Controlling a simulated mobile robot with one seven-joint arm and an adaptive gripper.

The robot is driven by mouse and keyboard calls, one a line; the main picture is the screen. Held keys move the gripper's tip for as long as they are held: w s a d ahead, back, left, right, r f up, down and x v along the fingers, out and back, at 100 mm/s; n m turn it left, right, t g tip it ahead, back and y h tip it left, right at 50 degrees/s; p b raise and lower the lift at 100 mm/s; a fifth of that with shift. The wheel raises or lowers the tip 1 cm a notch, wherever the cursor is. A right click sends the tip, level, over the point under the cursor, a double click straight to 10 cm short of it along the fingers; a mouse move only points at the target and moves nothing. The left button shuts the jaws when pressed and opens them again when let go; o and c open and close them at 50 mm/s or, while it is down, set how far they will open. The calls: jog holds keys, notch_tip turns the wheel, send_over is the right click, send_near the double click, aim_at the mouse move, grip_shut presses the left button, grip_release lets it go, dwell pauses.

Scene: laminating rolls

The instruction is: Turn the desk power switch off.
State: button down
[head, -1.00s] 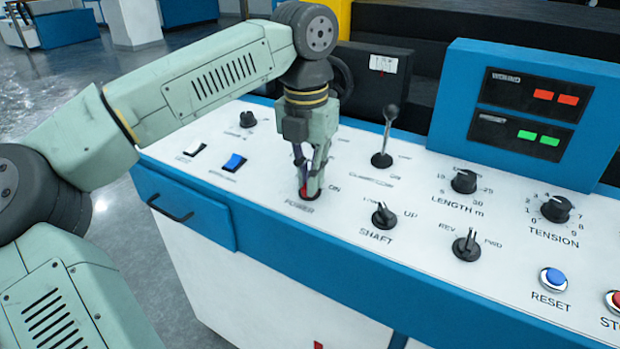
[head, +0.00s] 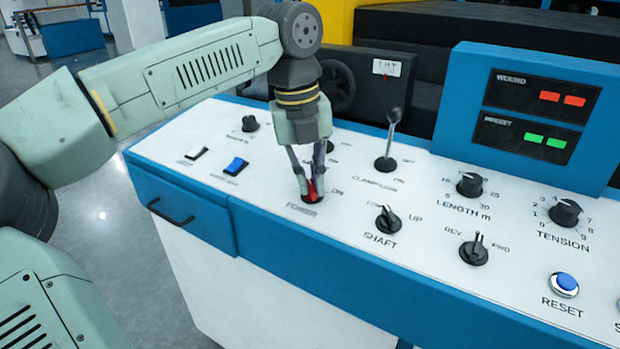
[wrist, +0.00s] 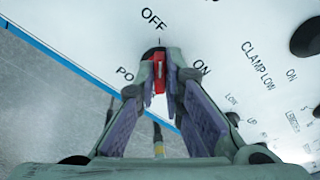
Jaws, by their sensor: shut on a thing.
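The red power switch (head: 312,190) stands on its dark round base on the white desk top, between the POWER and ON labels. It also shows in the wrist view (wrist: 159,76), below the OFF label and beside the ON label. My gripper (head: 311,192) points down over the desk with its fingertips on the red handle. In the wrist view the two purple-padded fingers (wrist: 160,88) close around the switch from both sides. The fingers hide part of the handle and base, so I cannot tell its exact setting.
The clamp lever (head: 390,140) stands upright right of my gripper. The shaft knob (head: 388,218) is nearer the front edge. A white rocker (head: 197,153) and a blue rocker (head: 236,165) lie to the left. The blue display box (head: 470,90) rises at the back right.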

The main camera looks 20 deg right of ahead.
jog(key=shift+s+a+f, duration=0.1)
jog(key=shift+f, duration=0.2)
jog(key=c, duration=1.7)
grip_release()
jog(key=shift+r, duration=0.1)
jog(key=shift+r, duration=0.2)
notch_tip(320, 180, up, 12)
jog(key=a, duration=0.1)
jog(key=shift+a+f, duration=0.15)
jog(key=shift+f, duration=0.1)
